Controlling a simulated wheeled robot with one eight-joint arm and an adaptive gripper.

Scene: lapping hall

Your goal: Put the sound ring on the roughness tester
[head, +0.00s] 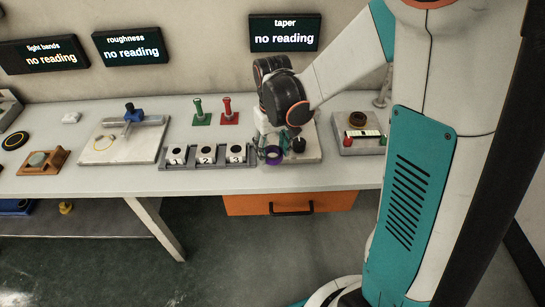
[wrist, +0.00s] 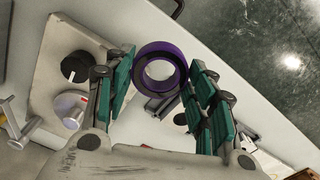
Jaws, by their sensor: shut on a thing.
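A purple ring (wrist: 140,72) with a dark band sits between the two teal-padded fingers of my gripper (wrist: 162,62) in the wrist view. My gripper is shut on it. In the head view the purple ring (head: 273,155) hangs from my gripper (head: 269,146), over the bench near the front left of the taper station. The roughness tester is a pale plate (head: 140,150) with a blue-and-black head (head: 133,113), under the roughness display, left of my gripper. The roughness display (head: 132,46) says "no reading".
A grey rack (head: 210,165) with blocks numbered 1, 2 and 3 stands between the tester and my gripper. Green (head: 200,112) and red (head: 227,112) stamps stand behind it. The taper station (wrist: 60,40) has a black knob (wrist: 75,66).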

